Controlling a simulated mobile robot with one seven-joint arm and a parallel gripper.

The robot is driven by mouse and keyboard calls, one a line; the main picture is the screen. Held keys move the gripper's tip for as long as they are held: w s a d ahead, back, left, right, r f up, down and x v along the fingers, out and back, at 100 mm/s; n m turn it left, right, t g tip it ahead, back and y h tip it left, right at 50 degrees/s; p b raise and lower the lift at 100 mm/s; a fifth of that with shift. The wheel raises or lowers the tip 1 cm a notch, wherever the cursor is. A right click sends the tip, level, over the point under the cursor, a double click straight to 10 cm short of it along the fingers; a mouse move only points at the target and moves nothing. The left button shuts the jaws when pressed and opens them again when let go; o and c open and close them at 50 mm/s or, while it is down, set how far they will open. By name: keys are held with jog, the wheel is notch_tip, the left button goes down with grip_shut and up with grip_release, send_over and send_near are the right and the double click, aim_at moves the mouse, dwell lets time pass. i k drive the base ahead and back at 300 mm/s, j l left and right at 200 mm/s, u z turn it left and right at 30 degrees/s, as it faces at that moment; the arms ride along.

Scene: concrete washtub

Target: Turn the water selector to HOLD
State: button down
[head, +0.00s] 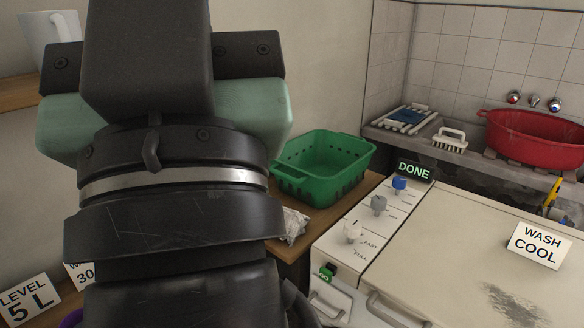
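The cream machine (440,250) stands at right. Its panel strip carries a white knob (352,233) nearest me, a grey knob (378,205) behind it, and a blue knob (399,184) farthest back. Small print lies beside the knobs; "FULL" reads near the white one, but I see no readable HOLD. I cannot tell which knob is the water selector or where each points. A display reading DONE (413,171) stands behind the blue knob. My arm fills the left; my gripper fingers are not visible, and nothing of my arm overlaps the knobs.
A green GO button (327,272) sits on the machine's front. A WASH COOL card (538,246) stands on its top. A green basket (325,166) stands on a wooden surface left of the machine. A red tub (535,138) and white brush (450,140) sit on the concrete washtub behind.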

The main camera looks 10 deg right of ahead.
aim_at(399, 184)
jog(key=i+l, duration=0.3)
jog(key=i, duration=0.15)
jog(key=i+l, duration=0.35)
jog(key=i, duration=0.15)
jog(key=i+l+z, duration=0.1)
jog(key=z, duration=0.4)
jog(key=i+z, duration=0.15)
jog(key=z, duration=0.3)
jog(key=i+z, duration=0.15)
jog(key=z, duration=0.35)
